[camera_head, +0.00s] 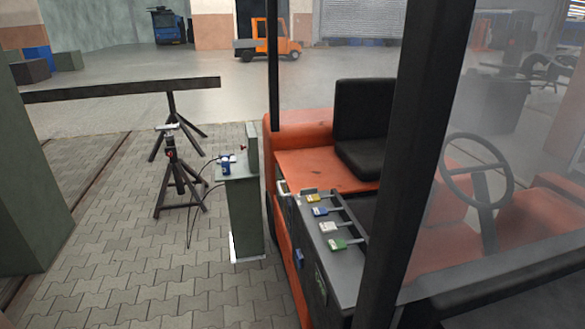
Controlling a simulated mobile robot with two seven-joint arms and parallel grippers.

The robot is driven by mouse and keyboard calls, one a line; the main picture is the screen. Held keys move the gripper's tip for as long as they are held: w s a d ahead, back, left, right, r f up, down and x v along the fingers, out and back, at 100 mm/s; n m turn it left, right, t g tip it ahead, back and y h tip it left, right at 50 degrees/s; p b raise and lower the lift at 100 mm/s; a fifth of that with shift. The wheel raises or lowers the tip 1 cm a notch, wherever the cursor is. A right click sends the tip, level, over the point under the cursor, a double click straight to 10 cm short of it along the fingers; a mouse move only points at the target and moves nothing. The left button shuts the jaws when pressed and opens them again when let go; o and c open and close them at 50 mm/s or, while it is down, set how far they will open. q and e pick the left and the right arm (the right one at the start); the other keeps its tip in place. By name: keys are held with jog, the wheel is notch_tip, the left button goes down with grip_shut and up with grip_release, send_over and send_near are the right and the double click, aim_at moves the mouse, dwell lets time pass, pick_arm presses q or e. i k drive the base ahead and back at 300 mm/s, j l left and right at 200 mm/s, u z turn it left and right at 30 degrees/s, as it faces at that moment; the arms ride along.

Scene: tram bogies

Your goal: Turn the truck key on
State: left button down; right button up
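An orange truck (325,170) with a dark frame fills the right half of the head view. Its black seat (362,125) and dark steering wheel (476,170) show inside. A grey panel (345,262) on its near side carries several tagged levers: a yellow one (314,198), a blue one (321,211), a white one (328,227) and a green one (338,244). I cannot make out a key; the dashboard area is partly hidden by the dark pillar (403,150) and a hazy pane. Neither of my grippers shows.
A green pedestal (243,210) with a small blue item (226,166) stands just left of the truck. Dark stands (176,180) and a long beam (120,90) are farther left. Paved floor (130,275) is free at the front left. A small orange vehicle (272,42) stands far back.

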aim_at(310, 191)
jog(key=i+j+u, duration=0.15)
jog(key=i+j, duration=0.3)
jog(key=i+j+u, duration=0.2)
jog(key=i+j, duration=0.15)
jog(key=i, duration=0.15)
jog(key=i+j+u, duration=0.15)
jog(key=i+j, duration=0.15)
jog(key=i, duration=0.2)
jog(key=i+j+u, duration=0.2)
jog(key=i, duration=0.3)
jog(key=i+l+z, duration=0.15)
jog(key=i+z, duration=0.15)
jog(key=z, duration=0.15)
jog(key=i+z, duration=0.65)
jog(key=z, duration=0.2)
jog(key=i+j+z, duration=0.2)
jog(key=z, duration=0.2)
jog(key=i+j+z, duration=0.3)
jog(key=z, duration=0.15)
jog(key=i+l+z, duration=0.3)
jog(key=i+z, duration=0.3)
jog(key=i, duration=0.2)
